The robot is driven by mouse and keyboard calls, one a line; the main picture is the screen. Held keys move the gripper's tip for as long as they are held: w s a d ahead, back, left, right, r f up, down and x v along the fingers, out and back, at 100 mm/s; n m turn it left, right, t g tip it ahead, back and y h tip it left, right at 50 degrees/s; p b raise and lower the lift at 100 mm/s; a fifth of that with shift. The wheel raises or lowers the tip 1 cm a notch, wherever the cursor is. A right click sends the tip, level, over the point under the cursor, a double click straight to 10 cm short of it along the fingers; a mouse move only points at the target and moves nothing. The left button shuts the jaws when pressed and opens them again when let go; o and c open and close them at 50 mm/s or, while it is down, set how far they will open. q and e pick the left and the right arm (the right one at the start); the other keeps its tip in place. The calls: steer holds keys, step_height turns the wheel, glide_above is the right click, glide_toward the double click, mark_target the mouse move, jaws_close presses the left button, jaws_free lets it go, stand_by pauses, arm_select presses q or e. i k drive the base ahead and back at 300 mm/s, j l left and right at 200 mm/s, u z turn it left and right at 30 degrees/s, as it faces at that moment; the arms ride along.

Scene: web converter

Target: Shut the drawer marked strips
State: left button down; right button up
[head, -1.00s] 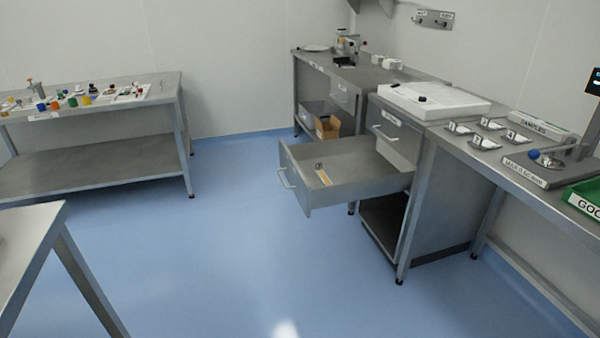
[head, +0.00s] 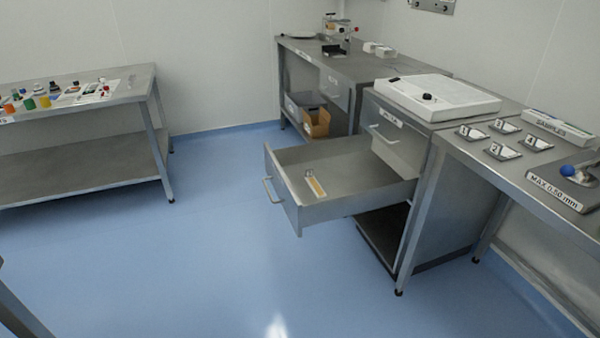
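A grey metal drawer (head: 345,204) in the head view is pulled far out of a steel cabinet (head: 410,215) right of the middle. Its front panel (head: 284,196) faces left and carries a bar handle (head: 271,189). A small tan strip-like item (head: 316,187) lies inside on the drawer's floor, with a little tag beside it. A closed drawer front with a handle (head: 383,133) sits just above it. A label (head: 391,119) on the cabinet is too small to read, so I cannot tell which drawer is marked strips. Neither of my grippers shows.
A bench with a cardboard box (head: 317,122) on its shelf stands behind. A bench with numbered plates (head: 503,151) runs along the right. A table with small coloured items (head: 80,100) stands left. The blue floor (head: 200,260) before the drawer is clear.

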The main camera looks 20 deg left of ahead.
mark_target(358, 174)
steer(key=i+j+z, duration=0.1)
steer(key=i+j, duration=0.55)
steer(key=i+j+z, duration=0.1)
steer(key=i+j, duration=0.5)
steer(key=j, duration=0.15)
